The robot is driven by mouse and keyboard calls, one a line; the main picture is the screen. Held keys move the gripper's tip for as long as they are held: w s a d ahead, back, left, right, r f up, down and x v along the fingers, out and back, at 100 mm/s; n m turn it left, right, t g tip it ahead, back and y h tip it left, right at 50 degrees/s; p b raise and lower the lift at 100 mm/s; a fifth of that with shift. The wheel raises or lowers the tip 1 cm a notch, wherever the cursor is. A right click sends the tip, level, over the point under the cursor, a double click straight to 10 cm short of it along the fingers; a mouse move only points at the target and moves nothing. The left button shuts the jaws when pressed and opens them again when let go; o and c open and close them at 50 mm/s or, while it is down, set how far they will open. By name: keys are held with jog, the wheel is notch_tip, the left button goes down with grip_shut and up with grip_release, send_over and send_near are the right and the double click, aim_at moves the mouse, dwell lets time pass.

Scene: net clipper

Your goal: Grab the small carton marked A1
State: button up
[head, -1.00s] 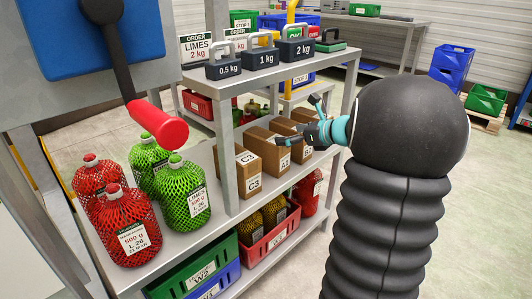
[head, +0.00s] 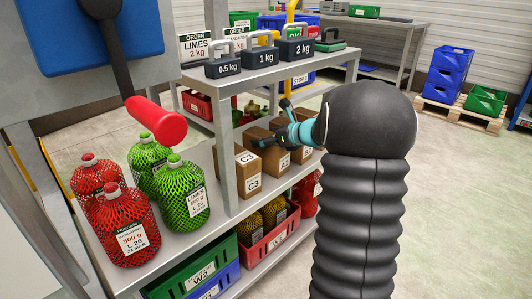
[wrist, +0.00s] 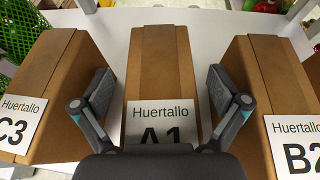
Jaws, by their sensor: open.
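The small brown carton marked A1 (wrist: 160,75) stands in the middle of the wrist view, its white label facing me and partly cut off by my gripper's body. In the head view the A1 carton (head: 272,163) stands on the middle shelf, partly hidden behind my gripper (head: 274,124). My gripper (wrist: 159,76) is open and empty, with one finger on each side of the A1 carton. Gaps show between the fingers and the carton. How deep the fingertips reach between the cartons is hard to tell.
The carton C3 (wrist: 48,85) stands close on the left and the carton B2 (wrist: 272,95) close on the right. Red and green net bags (head: 185,190) stand further left. An upper shelf (head: 270,77) holds weights. Crates (head: 268,232) sit below.

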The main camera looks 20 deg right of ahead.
grip_shut()
jog(key=shift+r, duration=0.15)
jog(key=shift+r, duration=0.1)
